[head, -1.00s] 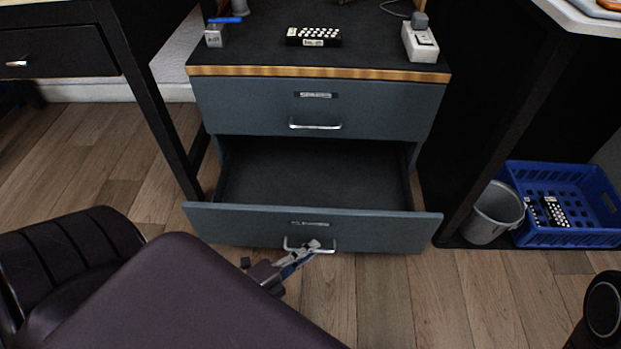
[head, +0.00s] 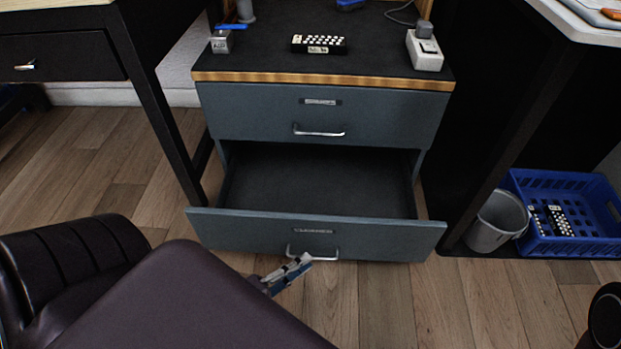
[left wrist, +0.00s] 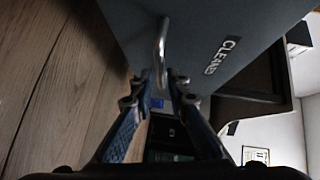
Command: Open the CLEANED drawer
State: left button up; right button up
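The CLEANED drawer (head: 260,229) is the lower drawer of the grey-blue cabinet in the head view. It stands pulled well out, and its inside looks empty. Its label (left wrist: 222,55) is partly legible in the left wrist view. Its metal handle (head: 313,254) also shows in the left wrist view (left wrist: 161,45), just ahead of the fingertips. My left gripper (head: 300,262) is at the handle's left part, with its fingers apart (left wrist: 162,78). I see a gap between them and no clear grip; whether they touch the handle is hard to tell. My right gripper is out of view.
The upper drawer (head: 320,112) is shut. The cabinet top holds a black block with white dots (head: 319,44) and a white box (head: 425,52). A grey bin (head: 496,222) and a blue crate (head: 570,244) stand at right. Bare floor lies before the drawer.

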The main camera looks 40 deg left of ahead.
pick_arm(q)
jog(key=v, duration=0.8)
jog(key=shift+s, duration=0.2)
jog(key=shift+a+r, duration=0.1)
